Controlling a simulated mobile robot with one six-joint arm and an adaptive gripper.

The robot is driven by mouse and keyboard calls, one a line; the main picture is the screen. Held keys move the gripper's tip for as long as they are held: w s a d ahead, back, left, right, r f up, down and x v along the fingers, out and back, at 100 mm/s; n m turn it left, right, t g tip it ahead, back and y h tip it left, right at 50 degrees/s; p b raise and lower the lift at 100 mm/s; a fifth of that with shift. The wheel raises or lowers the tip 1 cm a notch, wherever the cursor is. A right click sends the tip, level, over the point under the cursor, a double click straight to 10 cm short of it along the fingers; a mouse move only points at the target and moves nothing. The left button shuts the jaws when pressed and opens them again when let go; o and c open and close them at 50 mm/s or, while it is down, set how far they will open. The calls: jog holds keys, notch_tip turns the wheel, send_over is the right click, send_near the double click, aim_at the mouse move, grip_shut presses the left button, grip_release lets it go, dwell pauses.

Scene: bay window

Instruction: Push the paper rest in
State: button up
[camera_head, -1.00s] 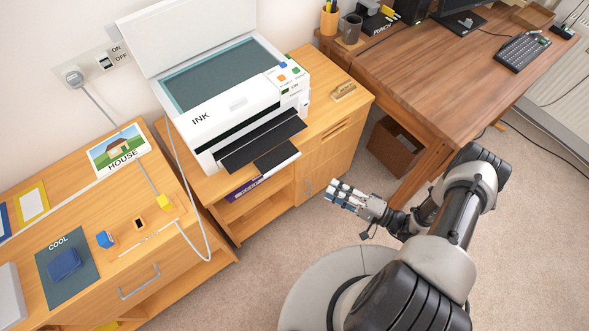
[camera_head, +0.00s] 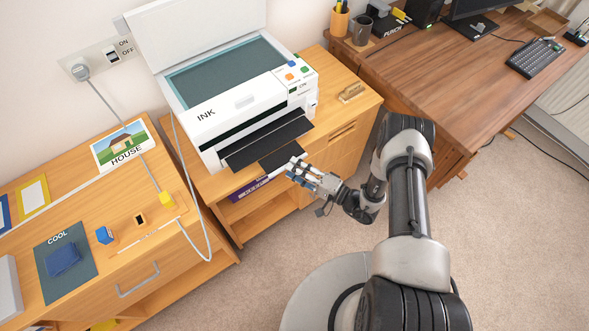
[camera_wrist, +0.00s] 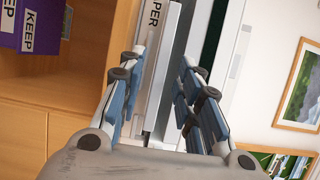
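The white printer (camera_head: 235,112) stands on the wooden cabinet with its lid up. Its black paper rest (camera_head: 278,148) sticks out of the front, over the cabinet's edge. In the wrist view, a pale front strip (camera_wrist: 153,62) lettered "PER", the word partly cut off, runs between my finger pairs. My gripper (camera_head: 293,170) is at the outer end of the rest, covering part of that end. Its fingers are apart with nothing held between them, and it also shows in the wrist view (camera_wrist: 162,68). I cannot tell whether a fingertip touches the rest.
A purple box (camera_wrist: 43,22) marked "KEEP" lies on the open shelf below the rest. A wooden block (camera_head: 352,92) sits right of the printer. A white cable (camera_head: 180,180) hangs at the printer's left. The carpet (camera_head: 500,250) at the right is clear.

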jog(key=shift+w+a, duration=0.25)
jog(key=shift+a, duration=0.1)
jog(key=shift+c, duration=0.2)
grip_shut()
dwell(0.5)
